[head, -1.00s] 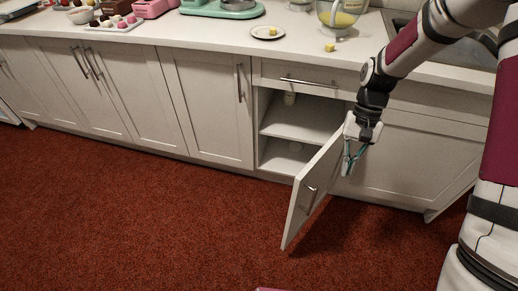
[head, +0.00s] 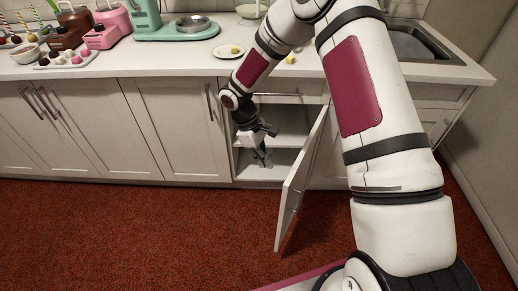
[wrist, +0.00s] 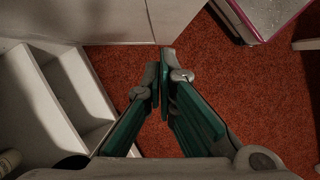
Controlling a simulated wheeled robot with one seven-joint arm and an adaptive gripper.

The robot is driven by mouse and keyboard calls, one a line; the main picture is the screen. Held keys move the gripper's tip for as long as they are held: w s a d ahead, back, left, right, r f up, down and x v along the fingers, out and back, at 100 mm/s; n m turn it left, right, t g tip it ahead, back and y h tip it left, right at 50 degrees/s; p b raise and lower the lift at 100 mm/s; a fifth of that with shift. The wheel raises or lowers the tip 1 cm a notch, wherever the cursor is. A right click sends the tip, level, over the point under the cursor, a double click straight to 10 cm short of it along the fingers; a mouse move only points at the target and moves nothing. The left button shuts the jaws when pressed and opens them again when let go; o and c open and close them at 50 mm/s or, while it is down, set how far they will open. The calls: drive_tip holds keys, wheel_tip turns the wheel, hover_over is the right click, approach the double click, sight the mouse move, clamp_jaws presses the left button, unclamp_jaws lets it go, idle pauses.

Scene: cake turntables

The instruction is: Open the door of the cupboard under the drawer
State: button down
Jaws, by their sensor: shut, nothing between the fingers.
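The cupboard (head: 272,172) under the drawer (head: 286,98) stands partly open, its shelves showing. Its white door (head: 300,180) is hinged on the right and swung out over the floor. My gripper (head: 265,160) is at the cupboard opening, left of the door on its inner side. The wrist view shows the green fingers (wrist: 161,78) closed together at the tips, empty. The shelves (wrist: 72,85) lie to their left there. A white panel (wrist: 112,22) beyond the tips appears to be the door's inner face.
Closed cupboards (head: 175,125) run to the left. Red carpet (head: 130,235) lies clear in front.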

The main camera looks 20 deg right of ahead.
drive_tip(key=shift+s+d+f, duration=0.3)
drive_tip(key=shift+s+d, duration=0.25)
drive_tip(key=shift+d, duration=0.05)
drive_tip(key=shift+s+d+f, duration=0.25)
drive_tip(key=shift+s+d, duration=0.3)
drive_tip(key=shift+d, duration=0.05)
drive_tip(key=shift+s+d+f, duration=0.3)
drive_tip(key=shift+s+d, duration=0.25)
drive_tip(key=shift+d, duration=0.05)
